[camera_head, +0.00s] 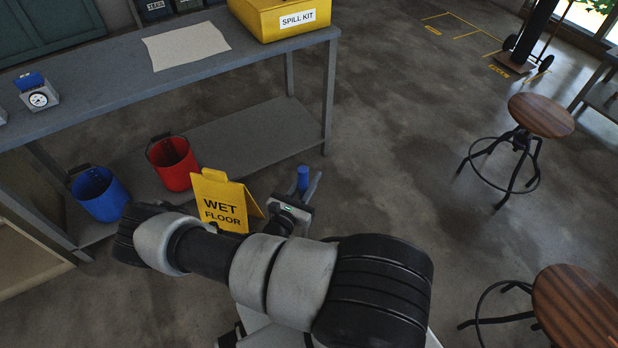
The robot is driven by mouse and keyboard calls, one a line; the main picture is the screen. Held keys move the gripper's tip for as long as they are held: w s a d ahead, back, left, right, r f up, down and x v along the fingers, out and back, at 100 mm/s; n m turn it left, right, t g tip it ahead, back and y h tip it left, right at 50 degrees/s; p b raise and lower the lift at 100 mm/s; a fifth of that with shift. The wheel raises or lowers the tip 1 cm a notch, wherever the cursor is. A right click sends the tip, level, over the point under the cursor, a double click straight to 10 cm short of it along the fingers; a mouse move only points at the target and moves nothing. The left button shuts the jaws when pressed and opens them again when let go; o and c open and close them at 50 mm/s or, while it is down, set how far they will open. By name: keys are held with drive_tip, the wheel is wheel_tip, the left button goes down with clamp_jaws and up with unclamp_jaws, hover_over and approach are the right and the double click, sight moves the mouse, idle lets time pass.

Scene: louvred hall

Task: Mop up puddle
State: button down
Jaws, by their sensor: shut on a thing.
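My gripper (304,187) is low at the middle of the picture, just right of the yellow wet floor sign. It is shut on a blue cylinder (303,175), which shows only as a short upright piece between the fingers. I cannot tell whether this is the end of a mop handle; no mop head shows. The wet floor sign (222,204) stands open on the floor, partly hidden by my arm. No puddle can be clearly made out; the concrete floor has darker patches, and my arm hides part of it.
A grey workbench (105,77) bears a yellow spill kit box (288,17) and a pale cloth (186,46). A red bucket (173,164) and a blue bucket (99,194) stand at its low shelf. Stools (541,115) (580,306) stand right; floor between is free.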

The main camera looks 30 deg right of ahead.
drive_tip(key=shift+f, duration=0.1)
drive_tip(key=shift+f+b, duration=0.35)
drive_tip(key=shift+b, duration=0.1)
drive_tip(key=shift+f, duration=0.15)
drive_tip(key=shift+a+f, duration=0.1)
drive_tip(key=shift+f, duration=0.2)
idle(0.7)
